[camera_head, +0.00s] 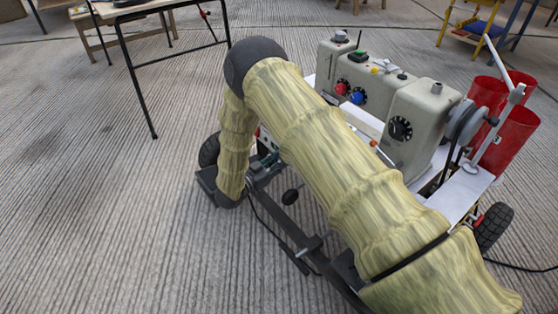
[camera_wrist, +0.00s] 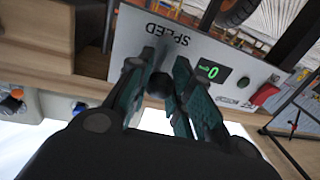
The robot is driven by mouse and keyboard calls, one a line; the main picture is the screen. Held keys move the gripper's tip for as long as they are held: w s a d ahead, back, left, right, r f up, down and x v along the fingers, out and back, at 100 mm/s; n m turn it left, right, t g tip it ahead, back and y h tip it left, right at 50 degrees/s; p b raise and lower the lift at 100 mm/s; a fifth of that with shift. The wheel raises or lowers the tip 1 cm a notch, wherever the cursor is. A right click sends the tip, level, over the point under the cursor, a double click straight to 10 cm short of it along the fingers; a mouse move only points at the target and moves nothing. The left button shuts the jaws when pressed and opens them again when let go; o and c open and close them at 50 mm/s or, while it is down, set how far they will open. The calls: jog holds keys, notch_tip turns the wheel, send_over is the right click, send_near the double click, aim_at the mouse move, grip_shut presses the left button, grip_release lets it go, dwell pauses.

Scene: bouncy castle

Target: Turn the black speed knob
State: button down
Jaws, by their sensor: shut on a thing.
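The black speed knob (camera_wrist: 159,84) sits on a light panel (camera_wrist: 125,40) in the wrist view. The word SPEED appears upside down beside it. My gripper (camera_wrist: 163,64) has its two dark green fingers on either side of the knob and is shut on it. A small display (camera_wrist: 209,73) with a green 0 is right of the fingers. In the head view, my arm reaches down to the low front side of the wheeled machine. There the knob is hidden, and my gripper (camera_head: 264,163) shows only in part.
A dark button (camera_wrist: 243,82) and a red switch (camera_wrist: 265,94) are on the same panel. The machine carries cream housings (camera_head: 412,125) with red and blue knobs, plus red cylinders (camera_head: 508,140). A black-legged table (camera_head: 130,70) stands at upper left. Floor at left is clear.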

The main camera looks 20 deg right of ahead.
jog(key=m+p, duration=0.2)
jog(key=shift+s+d+m, duration=0.1)
jog(key=shift+s+m, duration=0.3)
jog(key=shift+s+d+f+m+h+p, duration=0.1)
jog(key=shift+s+m+h+p, duration=0.2)
jog(key=shift+m, duration=0.4)
jog(key=shift+f+m+h+p, duration=0.1)
jog(key=shift+m+p, duration=0.3)
jog(key=shift+m, duration=0.3)
jog(key=c, duration=1.3)
grip_release()
jog(key=shift+o, duration=0.2)
jog(key=v, duration=1.2)
